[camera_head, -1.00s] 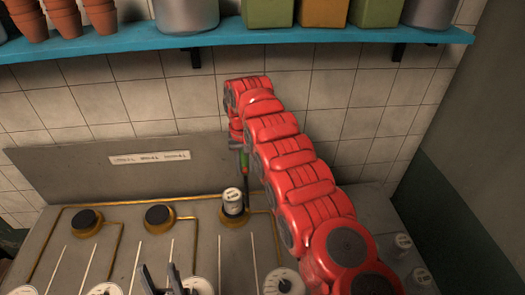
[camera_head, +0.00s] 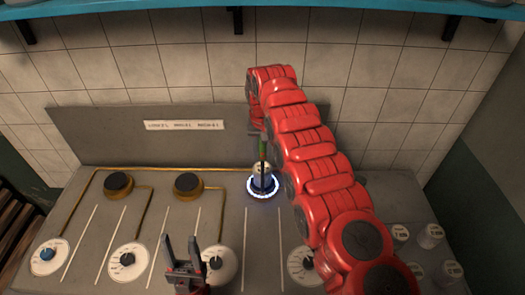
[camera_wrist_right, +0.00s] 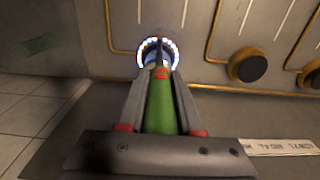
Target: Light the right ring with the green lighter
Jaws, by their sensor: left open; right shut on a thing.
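The right ring (camera_head: 262,187) glows with a circle of blue-white flame. The lit ring also shows at the top of the right wrist view (camera_wrist_right: 158,45). My right gripper (camera_wrist_right: 160,78) is shut on the green lighter (camera_wrist_right: 160,108), whose tip points at the flame. The lighter is upright over the ring in the head view (camera_head: 263,151); whether its tip touches anything cannot be told. My left gripper (camera_head: 181,246) is open and empty at the front of the stove.
Two unlit rings, the left one (camera_head: 118,184) and the middle one (camera_head: 188,184), stand bare. Several dials, including one with a blue centre (camera_head: 47,256), line the front. Small jars (camera_head: 431,236) stand at the right. A labelled back panel (camera_head: 184,125) rises behind.

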